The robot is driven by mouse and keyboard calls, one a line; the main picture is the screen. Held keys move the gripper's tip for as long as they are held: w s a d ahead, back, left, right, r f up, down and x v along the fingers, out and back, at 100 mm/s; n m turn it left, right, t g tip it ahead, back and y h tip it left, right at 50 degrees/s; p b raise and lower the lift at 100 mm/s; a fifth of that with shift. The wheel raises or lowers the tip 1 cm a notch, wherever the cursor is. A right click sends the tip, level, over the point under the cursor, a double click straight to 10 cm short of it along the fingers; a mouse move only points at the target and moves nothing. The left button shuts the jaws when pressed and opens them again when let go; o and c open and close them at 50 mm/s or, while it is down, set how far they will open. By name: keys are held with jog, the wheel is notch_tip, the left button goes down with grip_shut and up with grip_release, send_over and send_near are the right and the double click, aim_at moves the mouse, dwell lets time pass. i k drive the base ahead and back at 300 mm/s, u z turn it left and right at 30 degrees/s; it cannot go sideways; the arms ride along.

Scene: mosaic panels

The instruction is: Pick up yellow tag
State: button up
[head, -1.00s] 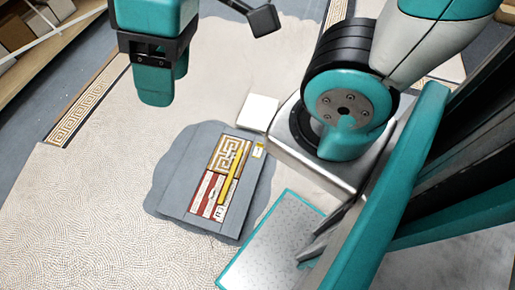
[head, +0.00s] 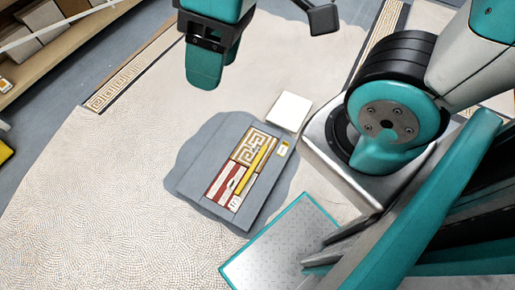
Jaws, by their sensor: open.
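A small pale yellow tag (head: 283,149) lies flat at the upper right corner of a grey board (head: 205,183) on the floor. Beside it on the board are mosaic panels (head: 228,185) and a long yellow bar (head: 253,172) lying slantwise across them. My gripper (head: 204,72) is at the top of the head view, above and to the left of the tag in the picture, clear of the board. It is open and holds nothing that I can see. Its fingers are seen nearly side-on, so the gap between them is hidden.
A white square tile (head: 289,111) lies just above the board, close to my base. A teal-edged metal plate (head: 265,250) is at the bottom. A shelf with boxes (head: 40,30) is at the upper left. A yellow object (head: 4,152) shows at the left edge. Mosaic floor left of the board is clear.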

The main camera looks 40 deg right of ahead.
aim_at(282, 149)
jog(key=z, duration=0.05)
jog(key=k, duration=0.5)
jog(key=z, duration=2.35)
jog(key=i, duration=2.2)
jog(key=u, duration=3.6)
